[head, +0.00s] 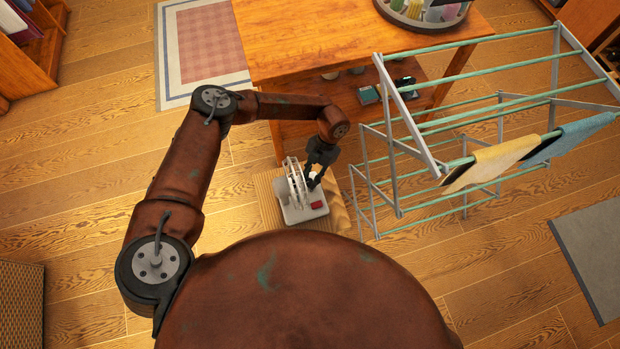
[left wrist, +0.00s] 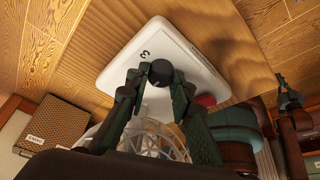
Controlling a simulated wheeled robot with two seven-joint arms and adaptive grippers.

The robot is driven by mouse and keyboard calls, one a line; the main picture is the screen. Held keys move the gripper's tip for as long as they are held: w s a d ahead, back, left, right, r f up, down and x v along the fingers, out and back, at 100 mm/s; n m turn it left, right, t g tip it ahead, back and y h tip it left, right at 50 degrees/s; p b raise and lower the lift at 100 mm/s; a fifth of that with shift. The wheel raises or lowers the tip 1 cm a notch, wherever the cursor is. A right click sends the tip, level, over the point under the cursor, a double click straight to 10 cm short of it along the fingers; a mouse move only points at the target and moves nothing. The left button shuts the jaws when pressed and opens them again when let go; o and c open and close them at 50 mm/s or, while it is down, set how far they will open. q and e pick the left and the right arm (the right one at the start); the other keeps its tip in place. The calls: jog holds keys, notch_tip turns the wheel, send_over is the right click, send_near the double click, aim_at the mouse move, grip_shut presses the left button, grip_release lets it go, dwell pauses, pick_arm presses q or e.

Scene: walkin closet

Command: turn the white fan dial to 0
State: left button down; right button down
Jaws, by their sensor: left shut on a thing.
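The white fan (head: 294,205) stands on a wooden block on the floor. Its round cage (left wrist: 150,140) shows in the left wrist view, partly behind my fingers. My left gripper (head: 316,176) reaches down over the base. In the left wrist view the fingertips of my left gripper (left wrist: 160,77) are closed around the dial, one on each side. The dial's pointer is too small to read. A dark claw shape (left wrist: 287,95) at the right looks like my right gripper; its jaws are unclear.
A red patch (head: 317,205) lies on the fan base near the gripper. A metal drying rack (head: 399,200) with cloths stands close to the right. A wooden table (head: 300,40) stands just behind the fan. The floor to the left is mostly clear.

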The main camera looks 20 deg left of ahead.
pick_arm(q)
jog(key=shift+r+n+h+p, duration=0.1)
jog(key=shift+n+h+p, duration=0.75)
jog(key=shift+n, duration=0.85)
jog(key=c, duration=1.7)
grip_release()
jog(key=shift+a, duration=0.1)
jog(key=shift+w, duration=0.1)
jog(key=v, duration=1.1)
jog(key=shift+w+r, duration=0.3)
